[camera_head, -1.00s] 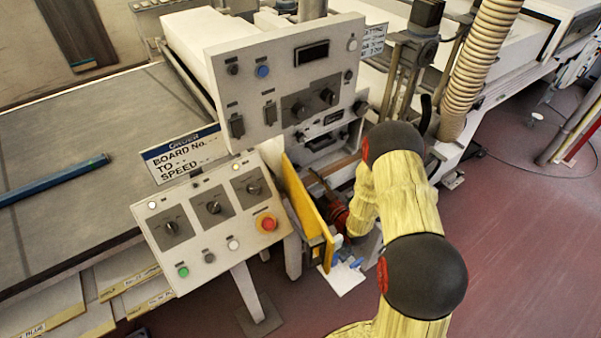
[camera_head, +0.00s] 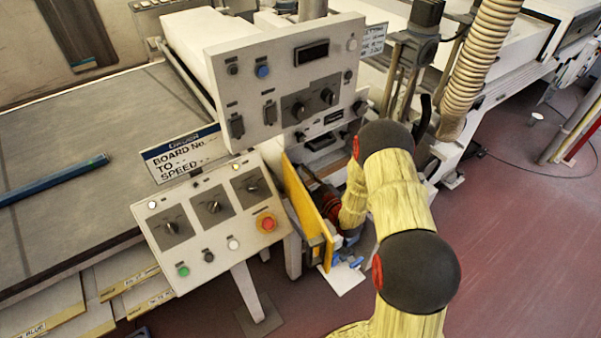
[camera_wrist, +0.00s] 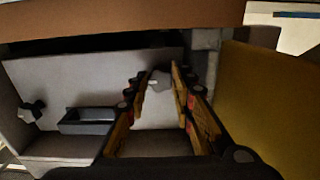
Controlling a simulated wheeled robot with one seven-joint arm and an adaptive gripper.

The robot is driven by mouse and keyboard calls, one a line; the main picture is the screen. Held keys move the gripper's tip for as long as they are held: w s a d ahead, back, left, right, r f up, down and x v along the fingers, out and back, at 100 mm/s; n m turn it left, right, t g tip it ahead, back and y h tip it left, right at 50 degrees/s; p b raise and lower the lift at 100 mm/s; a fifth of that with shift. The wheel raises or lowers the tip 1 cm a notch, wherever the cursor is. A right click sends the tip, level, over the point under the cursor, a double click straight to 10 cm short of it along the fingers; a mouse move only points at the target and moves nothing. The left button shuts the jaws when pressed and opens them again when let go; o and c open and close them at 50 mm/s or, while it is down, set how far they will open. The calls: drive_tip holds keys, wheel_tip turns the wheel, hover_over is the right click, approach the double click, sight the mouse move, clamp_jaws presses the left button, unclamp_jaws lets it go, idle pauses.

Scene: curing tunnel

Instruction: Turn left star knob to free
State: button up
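In the wrist view, my gripper (camera_wrist: 158,72) is open, its two fingers pointing at a pale panel (camera_wrist: 60,85) under a brown edge. A small light-grey knob-like piece (camera_wrist: 160,82) shows between the fingertips; I cannot tell whether either finger touches it. A dark knob (camera_wrist: 31,111) stands on the panel farther left, clear of the fingers. I cannot tell from its shape which of these is the left star knob. In the head view, my fingers are hidden behind the yellow panel (camera_head: 303,212) and the machine.
The yellow panel also stands close on the right in the wrist view (camera_wrist: 265,105). A dark rectangular handle (camera_wrist: 88,121) is left of my fingers. The sloped control box (camera_head: 190,262) and upright control panel (camera_head: 290,85) stand left of my arm.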

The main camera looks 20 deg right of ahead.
clamp_jaws()
drive_tip(key=shift+b, duration=0.3)
drive_tip(key=n+b, duration=0.3)
drive_tip(key=b, duration=0.1)
drive_tip(key=shift+f+n+b, duration=0.2)
drive_tip(key=shift+n+b, duration=0.1)
drive_tip(key=shift+n, duration=0.1)
drive_tip(key=n+b, duration=0.4)
drive_tip(key=b, duration=0.2)
drive_tip(key=shift+n, duration=0.3)
drive_tip(key=n+b, duration=0.6)
drive_tip(key=b, duration=0.2)
drive_tip(key=shift+b, duration=0.35)
drive_tip(key=n+b, duration=0.3)
drive_tip(key=b, duration=0.2)
drive_tip(key=shift+r+n, duration=0.1)
drive_tip(key=shift+n, duration=0.2)
drive_tip(key=shift+r, duration=0.1)
drive_tip(key=o, duration=0.6)
unclamp_jaws()
